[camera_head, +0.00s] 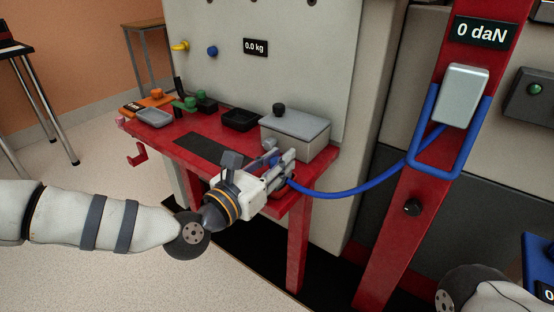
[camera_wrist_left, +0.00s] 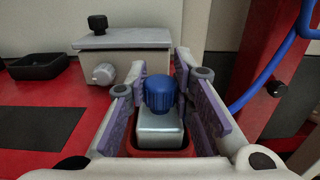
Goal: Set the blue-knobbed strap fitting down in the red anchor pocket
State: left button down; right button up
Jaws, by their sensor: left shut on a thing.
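The blue-knobbed strap fitting (camera_wrist_left: 160,124) is a silver block with a ribbed blue knob on top. It stands between the purple-padded fingers of my left gripper (camera_wrist_left: 163,108), which is shut on it. The red rim of the anchor pocket (camera_wrist_left: 160,153) shows around the block's lower end in the left wrist view. I cannot tell whether the block rests on the pocket's floor. In the head view my left gripper (camera_head: 277,167) is at the red bench's front right edge and mostly hides the fitting and pocket. My right gripper is out of view.
A grey box with a black knob (camera_head: 296,133) stands just behind the gripper on the red bench (camera_head: 165,145). A blue strap (camera_head: 345,188) runs from there to a blue loop (camera_head: 433,170) on the red post. Trays and small parts lie at the bench's left.

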pick_arm(q)
jog(key=shift+f+b, duration=0.3)
jog(key=shift+b, duration=0.1)
jog(key=c, duration=1.3)
grip_release()
jog(key=shift+s, duration=0.1)
jog(key=v, duration=1.2)
